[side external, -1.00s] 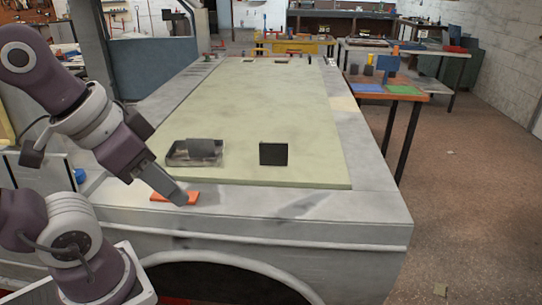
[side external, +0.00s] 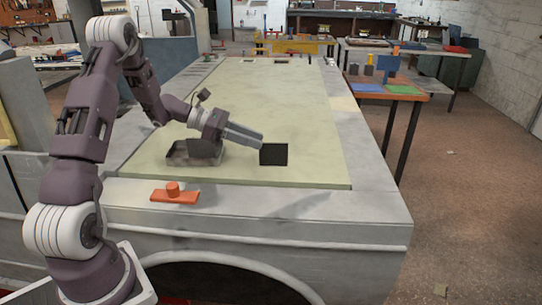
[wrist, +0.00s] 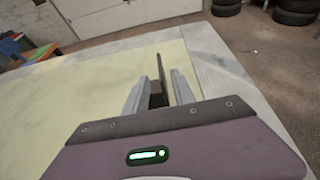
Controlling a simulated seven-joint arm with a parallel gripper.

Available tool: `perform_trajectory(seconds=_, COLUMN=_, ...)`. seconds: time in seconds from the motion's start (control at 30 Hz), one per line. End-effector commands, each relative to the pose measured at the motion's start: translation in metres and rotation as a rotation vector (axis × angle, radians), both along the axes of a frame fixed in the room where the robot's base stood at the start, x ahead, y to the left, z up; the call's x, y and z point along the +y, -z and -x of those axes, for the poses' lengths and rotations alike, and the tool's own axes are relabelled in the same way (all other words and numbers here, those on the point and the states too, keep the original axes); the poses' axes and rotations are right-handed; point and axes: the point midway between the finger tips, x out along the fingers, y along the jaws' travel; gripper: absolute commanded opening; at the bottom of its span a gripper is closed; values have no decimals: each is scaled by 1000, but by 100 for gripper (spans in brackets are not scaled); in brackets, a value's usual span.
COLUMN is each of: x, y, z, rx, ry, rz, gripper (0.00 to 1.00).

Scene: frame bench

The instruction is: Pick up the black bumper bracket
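The black bumper bracket (side external: 274,155) stands upright as a dark square plate on the pale green mat. In the wrist view the bracket (wrist: 159,68) shows nearly edge-on, with a darker foot at its base. My gripper (side external: 261,141) reaches in from the left, its fingertips at the bracket's upper left edge. In the wrist view my gripper (wrist: 161,76) is open, one finger on each side of the bracket's line. I cannot tell whether the plate is between the fingertips or just beyond them. No grip on it shows.
A grey metal tray (side external: 178,160) with a dark block lies left of the bracket, partly under my gripper. An orange plate with a round knob (side external: 174,194) lies on the bench's near edge. The mat (side external: 270,100) behind the bracket is largely clear.

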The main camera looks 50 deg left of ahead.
Motion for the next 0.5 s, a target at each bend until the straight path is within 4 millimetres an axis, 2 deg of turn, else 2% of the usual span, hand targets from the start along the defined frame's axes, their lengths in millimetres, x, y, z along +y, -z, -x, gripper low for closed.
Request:
perform_trajectory(seconds=0.3, x=-37, y=21, z=-36, rx=3, ry=7, rz=0, gripper=31)
perform_trajectory(seconds=0.5, x=-51, y=30, z=-53, rx=0, ry=4, rz=-3, gripper=31)
